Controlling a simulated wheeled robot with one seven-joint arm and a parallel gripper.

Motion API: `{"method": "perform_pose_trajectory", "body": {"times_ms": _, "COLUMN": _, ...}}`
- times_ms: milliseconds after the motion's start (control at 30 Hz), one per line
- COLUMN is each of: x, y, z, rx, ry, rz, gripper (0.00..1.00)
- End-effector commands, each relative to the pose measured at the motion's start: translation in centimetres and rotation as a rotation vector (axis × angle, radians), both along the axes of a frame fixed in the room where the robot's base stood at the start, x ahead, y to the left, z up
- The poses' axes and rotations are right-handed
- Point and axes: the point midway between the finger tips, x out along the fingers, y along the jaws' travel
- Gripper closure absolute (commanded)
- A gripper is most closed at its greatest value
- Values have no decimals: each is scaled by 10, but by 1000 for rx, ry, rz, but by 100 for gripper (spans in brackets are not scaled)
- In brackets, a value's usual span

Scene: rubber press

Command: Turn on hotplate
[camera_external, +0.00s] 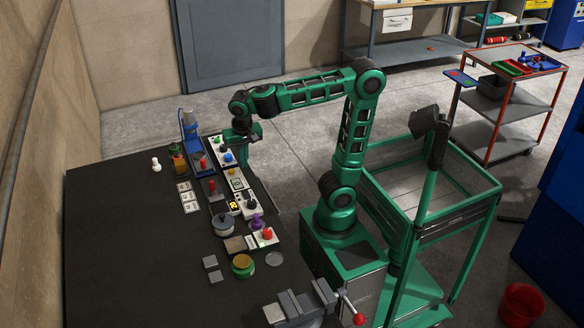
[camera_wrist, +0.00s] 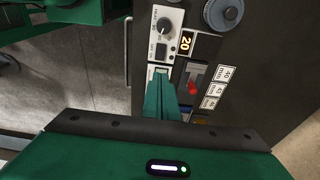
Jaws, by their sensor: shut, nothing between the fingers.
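A white control panel with a black knob (camera_wrist: 163,27) and a small dark switch marked on/off (camera_wrist: 160,50) shows in the wrist view, beside a yellow "20" display (camera_wrist: 185,43). The same display (camera_external: 233,206) and knob (camera_external: 250,204) show small in the external view. A round grey pot-like unit (camera_external: 222,224) sits next to them; its edge (camera_wrist: 222,12) shows at the top of the wrist view. Which part is the hotplate is not clearly marked. My gripper (camera_external: 243,140) is shut and empty above the row's far end; its fingertips (camera_wrist: 159,74) appear just below the switch.
A blue press (camera_external: 190,128), a red button (camera_external: 267,233), a green-yellow jar (camera_external: 242,265) and a vise (camera_external: 305,302) stand along the bench. The bench's left part (camera_external: 130,240) is clear.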

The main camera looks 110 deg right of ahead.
Motion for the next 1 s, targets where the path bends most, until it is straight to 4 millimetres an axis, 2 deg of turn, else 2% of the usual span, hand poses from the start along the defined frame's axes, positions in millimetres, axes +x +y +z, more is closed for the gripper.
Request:
{"method": "perform_pose_trajectory", "body": {"times_ms": 167, "x": -1, "y": -3, "z": -22, "rx": 1, "ry": 2, "rz": 2, "gripper": 100}}
{"method": "perform_pose_trajectory", "body": {"times_ms": 500, "x": -1, "y": -13, "z": -85, "rx": 1, "ry": 4, "rz": 0, "gripper": 100}}
{"method": "perform_pose_trajectory", "body": {"times_ms": 700, "x": -1, "y": -18, "z": -116, "rx": 2, "ry": 3, "rz": 2, "gripper": 100}}
{"method": "perform_pose_trajectory", "body": {"times_ms": 1000, "x": 0, "y": -21, "z": -135, "rx": 1, "ry": 0, "rz": 1, "gripper": 100}}
